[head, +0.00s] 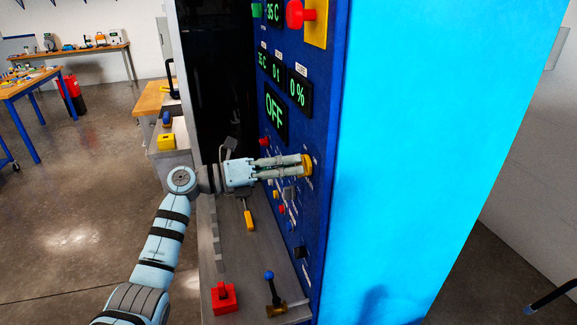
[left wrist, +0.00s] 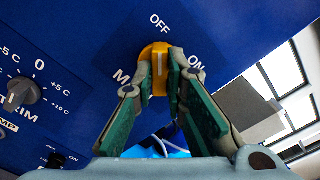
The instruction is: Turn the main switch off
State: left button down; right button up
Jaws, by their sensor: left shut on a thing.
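The main switch is a yellow rotary knob (head: 308,166) on the blue control panel (head: 318,110). In the left wrist view the knob (left wrist: 154,58) has a white line that stands about upright, toward the OFF label (left wrist: 160,20). The ON label (left wrist: 196,62) is to the right of the knob. My left gripper (head: 302,167) reaches the panel from the left and is shut on the knob. In the left wrist view its fingers (left wrist: 159,82) sit on either side of the knob, covering part of its sides. My right gripper is not in view.
A red button on a yellow plate (head: 302,14) is at the panel's top. The TRIM knob (left wrist: 22,92) is left of the switch. A red block (head: 223,297) and a blue-knobbed lever (head: 270,285) stand on the ledge below.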

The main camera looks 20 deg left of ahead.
pick_arm(q)
jog(key=shift+r, duration=0.1)
jog(key=c, duration=1.6)
grip_release()
jog(key=shift+c, duration=0.2)
jog(key=v, duration=1.2)
